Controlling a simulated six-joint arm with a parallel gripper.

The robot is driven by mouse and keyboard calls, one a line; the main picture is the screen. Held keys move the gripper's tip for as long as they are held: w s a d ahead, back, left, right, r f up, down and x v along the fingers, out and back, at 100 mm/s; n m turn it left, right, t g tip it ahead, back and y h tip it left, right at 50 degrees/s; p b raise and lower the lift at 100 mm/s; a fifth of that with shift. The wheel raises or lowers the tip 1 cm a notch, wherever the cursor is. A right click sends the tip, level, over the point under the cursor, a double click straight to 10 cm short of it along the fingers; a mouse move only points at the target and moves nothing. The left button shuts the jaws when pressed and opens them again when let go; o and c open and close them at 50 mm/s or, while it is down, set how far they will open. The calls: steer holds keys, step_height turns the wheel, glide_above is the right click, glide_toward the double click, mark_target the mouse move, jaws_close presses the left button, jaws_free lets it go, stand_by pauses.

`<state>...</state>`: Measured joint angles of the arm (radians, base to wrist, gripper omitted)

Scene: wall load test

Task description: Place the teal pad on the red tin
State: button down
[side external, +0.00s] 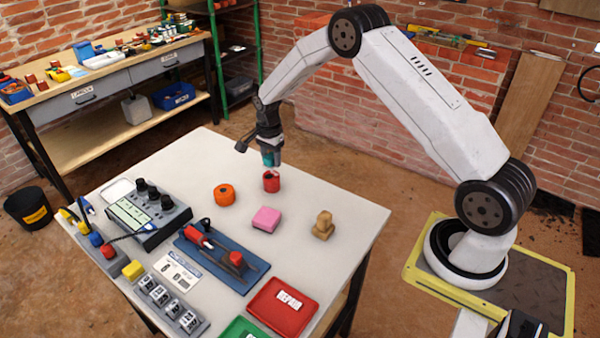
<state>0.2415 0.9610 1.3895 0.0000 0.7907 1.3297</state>
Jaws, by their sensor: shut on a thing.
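The red tin (271,182) stands upright on the pale tabletop near its far edge. My gripper (271,160) points down just above the tin. It is shut on the teal pad (268,159), of which only a small part shows between the fingers. The pad is over the tin's top. I cannot tell from this view whether the pad touches the tin's rim.
An orange roll (224,194) is left of the tin, a pink block (266,219) is in front, and a wooden piece (323,225) stands to the right. A blue tool tray (222,259), a control box (148,215) and a red tray (283,307) are nearer the front.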

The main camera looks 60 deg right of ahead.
mark_target(271, 167)
steer(key=shift+w+f, duration=0.2)
steer(key=shift+f, duration=1.65)
steer(key=shift+f, duration=0.15)
steer(key=shift+c, duration=0.9)
jaws_free()
step_height(271, 167, up, 12)
steer(key=shift+f, duration=0.1)
steer(key=shift+r, duration=0.25)
